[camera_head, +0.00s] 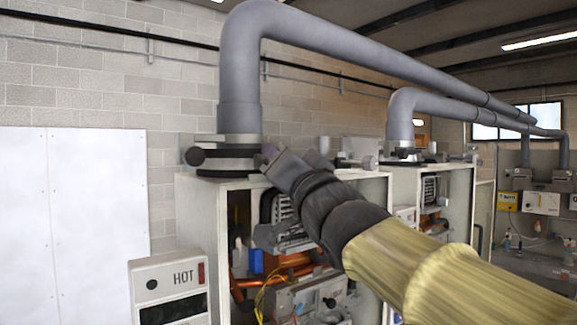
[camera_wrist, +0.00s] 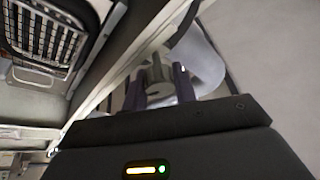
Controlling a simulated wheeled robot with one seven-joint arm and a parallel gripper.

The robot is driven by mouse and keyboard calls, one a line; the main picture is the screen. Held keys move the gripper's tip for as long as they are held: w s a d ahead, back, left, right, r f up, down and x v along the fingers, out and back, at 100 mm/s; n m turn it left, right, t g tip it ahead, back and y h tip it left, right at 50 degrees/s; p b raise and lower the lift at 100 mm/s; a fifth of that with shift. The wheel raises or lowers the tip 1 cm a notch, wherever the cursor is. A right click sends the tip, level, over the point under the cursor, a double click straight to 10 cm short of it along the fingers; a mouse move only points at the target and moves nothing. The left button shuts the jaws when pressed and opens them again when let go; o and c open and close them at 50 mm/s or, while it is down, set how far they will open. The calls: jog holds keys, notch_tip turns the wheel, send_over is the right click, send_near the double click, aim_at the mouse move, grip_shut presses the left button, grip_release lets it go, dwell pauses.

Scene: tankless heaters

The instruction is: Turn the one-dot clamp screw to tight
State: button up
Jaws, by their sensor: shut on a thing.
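A dark clamp (camera_head: 228,160) sits around the foot of the grey flue pipe on top of the nearest heater, in the head view. A dark round knob (camera_head: 195,157) sticks out at its left end. My gripper (camera_head: 270,155) is at the clamp's right side, its fingers pointing up and left. In the wrist view, the two fingers of my gripper (camera_wrist: 161,88) are shut on a small grey-green screw handle (camera_wrist: 155,72). I cannot make out any dot marks, so I cannot tell which clamp screw this is. My gripper hides part of the clamp's right side.
The nearest heater (camera_head: 188,210) is open, with pipes and wires inside. The heater's grille (camera_wrist: 45,35) is upper left in the wrist view. A second heater (camera_head: 458,195) stands behind to the right. A white box marked HOT (camera_head: 170,278) stands front left.

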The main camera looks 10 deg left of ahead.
jog(key=shift+m+h, duration=0.3)
jog(key=shift+m, duration=0.4)
jog(key=o, duration=1)
jog(key=shift+f, duration=0.15)
jog(key=shift+n, duration=0.3)
